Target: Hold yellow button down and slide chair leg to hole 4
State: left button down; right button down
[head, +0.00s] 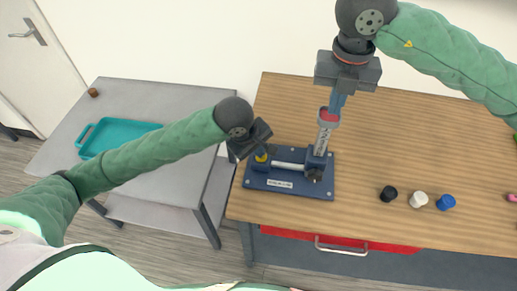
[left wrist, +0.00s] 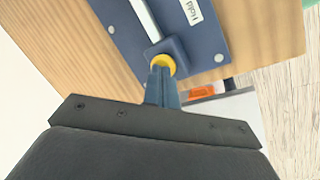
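A dark blue fixture board (head: 325,189) lies on the wooden table, with a silver rod (head: 288,165) along it. The yellow button (head: 261,157) is at the rod's left end; it also shows in the left wrist view (left wrist: 162,64). My left gripper (head: 263,150) is at the button, its blue fingers together with their tips on or just over it; contact is hard to tell. The chair leg (head: 325,137), a grey tube with a red top and dark marks, stands slightly tilted in a blue block. My right gripper (head: 333,112) appears shut on its top. The hole numbers are unreadable.
Black (head: 389,193), white (head: 419,200) and blue (head: 446,202) caps stand right of the board. A red drawer (head: 380,246) is under the table's front edge. A grey side table with a teal tray (head: 92,147) stands left. The table's right middle is clear.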

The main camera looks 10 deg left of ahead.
aim_at(330, 122)
jog(key=shift+f, duration=2.6)
dwell(0.6)
jog(key=shift+r, duration=2.5)
